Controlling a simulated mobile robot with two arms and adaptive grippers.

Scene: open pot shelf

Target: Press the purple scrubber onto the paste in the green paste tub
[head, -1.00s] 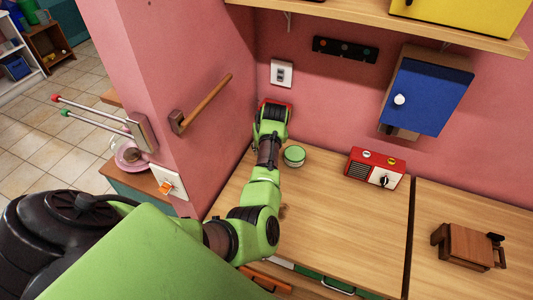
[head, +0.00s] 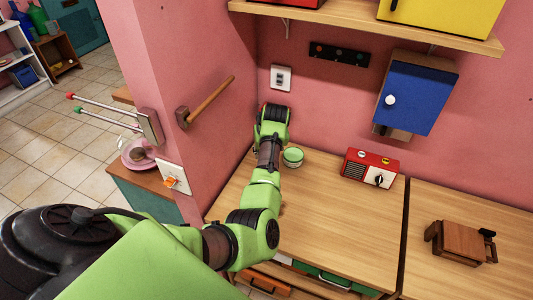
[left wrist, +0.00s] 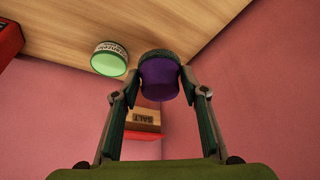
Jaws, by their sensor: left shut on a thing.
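The green paste tub (head: 293,158) stands on the wooden counter, just right of my left forearm. In the left wrist view the tub (left wrist: 109,60) shows its pale green top and a lettered side, left of the scrubber. The purple scrubber (left wrist: 160,80), with a dark green rim, is held between the two fingers of my left gripper (left wrist: 160,90). The scrubber is apart from the tub in that picture. In the head view my left wrist reaches to the back corner, and its fingers and the scrubber are hidden. My right gripper is not in view.
A red radio (head: 371,168) stands right of the tub. The pink walls meet in the corner close by. A blue cabinet (head: 417,95) hangs at right. The counter's front middle (head: 335,215) is clear.

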